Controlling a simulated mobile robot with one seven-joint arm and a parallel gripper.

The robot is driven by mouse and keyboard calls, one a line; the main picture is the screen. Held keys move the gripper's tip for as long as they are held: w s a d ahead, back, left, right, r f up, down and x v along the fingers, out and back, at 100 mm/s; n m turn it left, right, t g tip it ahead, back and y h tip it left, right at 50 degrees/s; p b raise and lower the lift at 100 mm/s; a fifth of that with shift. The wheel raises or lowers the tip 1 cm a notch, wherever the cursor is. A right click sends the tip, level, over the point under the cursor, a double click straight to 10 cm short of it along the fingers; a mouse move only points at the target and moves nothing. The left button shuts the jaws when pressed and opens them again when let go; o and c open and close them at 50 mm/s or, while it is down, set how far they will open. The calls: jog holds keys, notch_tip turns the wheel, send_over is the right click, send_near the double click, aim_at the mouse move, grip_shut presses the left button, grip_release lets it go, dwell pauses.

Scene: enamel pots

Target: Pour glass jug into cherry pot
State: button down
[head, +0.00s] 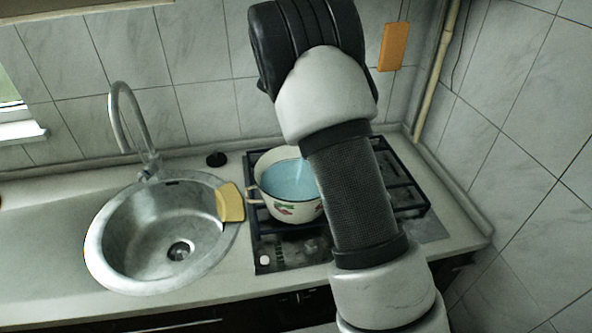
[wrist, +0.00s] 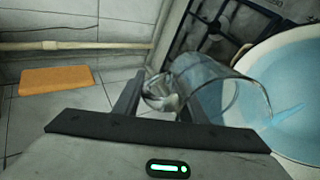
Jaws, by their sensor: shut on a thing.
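The cherry pot (head: 292,207) is a white enamel pot with a cherry pattern on its side, standing on the hob. Light blue liquid fills much of it. In the wrist view the pot (wrist: 300,153) is at the right, partly cut off. My gripper (wrist: 155,95) is shut on the clear glass jug (wrist: 215,82). The jug is tilted with its mouth over the pot's near side, and a thin blue stream runs from it into the pot. In the head view my arm hides the gripper and the jug.
The black gas hob (head: 415,200) stands around the pot. A steel sink (head: 125,245) with a tall tap (head: 122,110) is at the left, a yellow cloth-like piece (head: 231,203) on its rim. An orange block (head: 393,47) is at the back wall. The counter left of the sink is clear.

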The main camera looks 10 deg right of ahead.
jog(key=shift+s+a+r+h+b, duration=0.1)
jog(key=shift+a+r+h+b, duration=0.1)
jog(key=shift+h+b, duration=0.5)
dwell(1.1)
jog(key=shift+y, duration=0.3)
